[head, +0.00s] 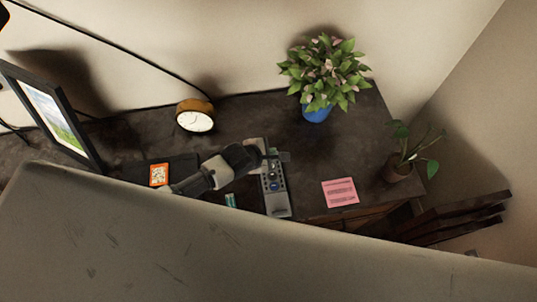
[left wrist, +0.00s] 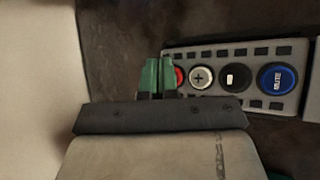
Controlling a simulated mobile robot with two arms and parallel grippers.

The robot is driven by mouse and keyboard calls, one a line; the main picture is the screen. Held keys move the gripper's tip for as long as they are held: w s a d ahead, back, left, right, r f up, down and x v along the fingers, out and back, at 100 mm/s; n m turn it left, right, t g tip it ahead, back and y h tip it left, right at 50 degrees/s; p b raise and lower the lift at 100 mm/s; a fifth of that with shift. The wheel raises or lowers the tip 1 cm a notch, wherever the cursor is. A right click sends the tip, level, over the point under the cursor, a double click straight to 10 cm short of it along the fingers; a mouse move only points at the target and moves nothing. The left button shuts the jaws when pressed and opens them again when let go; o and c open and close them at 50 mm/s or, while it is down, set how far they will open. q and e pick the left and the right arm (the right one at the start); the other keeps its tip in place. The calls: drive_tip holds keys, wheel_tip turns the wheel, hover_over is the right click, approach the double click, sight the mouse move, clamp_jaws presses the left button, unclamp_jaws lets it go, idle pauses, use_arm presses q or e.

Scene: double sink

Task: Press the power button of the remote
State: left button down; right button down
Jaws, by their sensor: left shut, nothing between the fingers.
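The grey remote (head: 276,195) lies on the dark desk in the head view, its far end partly covered by my left gripper (head: 270,157). In the left wrist view the remote (left wrist: 208,53) shows a red button (left wrist: 180,77), a white plus button (left wrist: 201,77), a black button and a blue mute button in a row. My left gripper's green fingertips (left wrist: 158,77) are shut and empty. They are over or beside the red-button end and partly hide that button. I cannot tell whether they touch it. Any mark on the red button is hidden. My right gripper is not in view.
A clock (head: 195,116), a flowering plant in a blue pot (head: 317,114) and a picture frame (head: 55,118) stand on the desk. An orange-and-white square (head: 159,174) lies left of my gripper. A pink note (head: 340,192) lies right of the remote, with bare desk around it.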

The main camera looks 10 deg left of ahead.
use_arm(q)
drive_tip(key=shift+f, duration=0.5)
idle(0.3)
drive_tip(key=shift+r, duration=0.15)
drive_tip(key=shift+r+p, duration=0.75)
drive_tip(key=shift+p, duration=0.05)
wheel_tip(320, 180, up, 5)
drive_tip(key=p, duration=0.5)
drive_tip(key=shift+a, duration=0.1)
idle(0.9)
